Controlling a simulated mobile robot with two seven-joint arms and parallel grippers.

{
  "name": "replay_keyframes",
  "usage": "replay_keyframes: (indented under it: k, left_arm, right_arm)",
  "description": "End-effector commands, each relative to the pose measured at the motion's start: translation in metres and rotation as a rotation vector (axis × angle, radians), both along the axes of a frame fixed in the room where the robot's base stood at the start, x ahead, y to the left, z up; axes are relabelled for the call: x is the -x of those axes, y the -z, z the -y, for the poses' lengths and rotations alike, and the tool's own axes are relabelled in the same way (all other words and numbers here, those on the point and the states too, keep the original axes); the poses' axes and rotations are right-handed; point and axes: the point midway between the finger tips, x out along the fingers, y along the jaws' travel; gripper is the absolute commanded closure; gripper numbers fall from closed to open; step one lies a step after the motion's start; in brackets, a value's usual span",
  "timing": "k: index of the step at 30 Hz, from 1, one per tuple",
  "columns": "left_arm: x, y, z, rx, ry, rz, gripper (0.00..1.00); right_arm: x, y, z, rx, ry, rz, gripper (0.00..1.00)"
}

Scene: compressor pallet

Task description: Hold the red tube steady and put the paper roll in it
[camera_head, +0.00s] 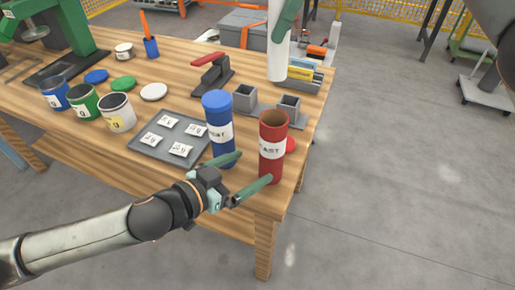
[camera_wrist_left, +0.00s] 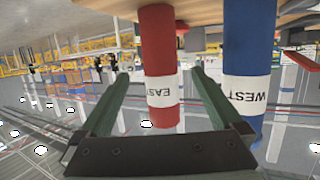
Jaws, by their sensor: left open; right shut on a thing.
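The red tube (camera_head: 272,166), labelled EAST, stands upright and open-topped near the table's front right corner. In the left wrist view the red tube (camera_wrist_left: 160,48) appears upside down, between the two green fingers. My left gripper (camera_head: 255,168) is open beside the tube's lower half, its fingers pointing toward it; the wrist view shows a gap on both sides. The white paper roll (camera_head: 277,58) hangs upright above the table's far right edge, behind and above the red tube. My right gripper (camera_head: 286,20) is shut on the roll's upper part; much of this gripper is out of frame.
A blue tube (camera_head: 222,150), labelled WEST and closed on top, stands close left of the red one. A red lid (camera_head: 290,145) lies behind the red tube. A grey tray (camera_head: 152,150), grey square holders (camera_head: 245,97) and a red-handled clamp (camera_head: 208,75) are nearby.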

Motion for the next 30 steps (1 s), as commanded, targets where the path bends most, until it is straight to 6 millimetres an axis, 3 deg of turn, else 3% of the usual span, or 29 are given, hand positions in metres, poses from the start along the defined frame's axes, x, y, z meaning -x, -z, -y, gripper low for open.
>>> replay_keyframes:
  k: [18,30]
  left_arm:
    - [-0.073,0.029,0.063,-0.001,0.001,0.002,0.0]
    - [-0.083,0.034,0.072,-0.002,0.0,0.001,0.0]
  right_arm:
    - [0.0,0.0,0.0,0.0,0.0,0.0,1.0]
    - [0.0,0.0,0.0,0.0,0.0,0.0,1.0]
